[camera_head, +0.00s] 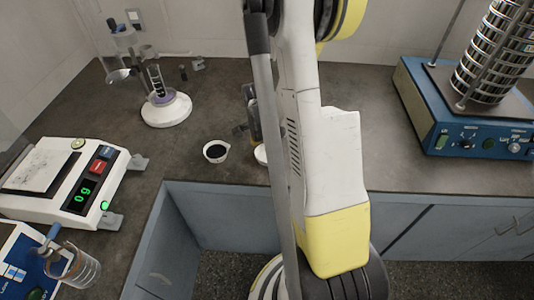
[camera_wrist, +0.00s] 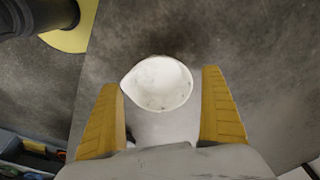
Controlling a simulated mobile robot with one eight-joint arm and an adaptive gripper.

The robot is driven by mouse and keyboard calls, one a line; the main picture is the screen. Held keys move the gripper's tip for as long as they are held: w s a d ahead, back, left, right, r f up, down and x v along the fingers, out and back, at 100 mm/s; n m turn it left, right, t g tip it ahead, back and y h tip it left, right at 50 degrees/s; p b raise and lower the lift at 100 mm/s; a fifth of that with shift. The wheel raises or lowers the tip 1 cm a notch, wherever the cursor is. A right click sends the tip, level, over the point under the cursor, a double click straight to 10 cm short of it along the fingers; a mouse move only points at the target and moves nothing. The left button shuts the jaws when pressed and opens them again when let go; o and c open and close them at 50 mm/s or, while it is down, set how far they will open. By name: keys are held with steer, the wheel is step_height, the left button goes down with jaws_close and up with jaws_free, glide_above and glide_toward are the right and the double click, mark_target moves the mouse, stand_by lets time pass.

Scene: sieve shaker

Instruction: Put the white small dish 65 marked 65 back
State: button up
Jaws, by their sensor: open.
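A small white dish with a pouring lip (camera_wrist: 158,83) lies in the wrist view, empty but for faint specks. No number can be read on it. My gripper (camera_wrist: 159,80) is open, its two yellow fingers on either side of the dish with gaps between. In the head view a white dish (camera_head: 261,155) shows partly behind my arm, and it seems to be the same one. Another small white dish with dark contents (camera_head: 216,151) stands to its left on the counter. My gripper is mostly hidden behind my arm in the head view.
A balance (camera_head: 62,180) reading 0 g is at the left, with a beaker (camera_head: 75,268) in front. A white-based stand (camera_head: 166,110) is at the back left. A blue sieve shaker (camera_head: 470,125) with stacked sieves stands at the right. The counter between is mostly clear.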

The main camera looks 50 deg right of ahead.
mark_target(263, 160)
step_height(263, 160, up, 12)
steer(key=a+p, duration=0.2)
steer(key=p, duration=0.2)
steer(key=s+a+r+n+t, duration=0.2)
steer(key=a+r+n+t, duration=0.1)
steer(key=a+r+n, duration=0.4)
steer(key=s+a+r+n+t+y, duration=0.1)
steer(key=s+a+r+n+t, duration=0.2)
steer(key=a+r+n, duration=0.5)
steer(key=a+n+t, duration=0.1)
steer(key=a+n, duration=0.3)
steer(key=a, duration=0.4)
steer(key=shift+s+a+r+n, duration=0.2)
steer(key=shift+s+r+n, duration=0.1)
steer(key=shift+n, duration=0.1)
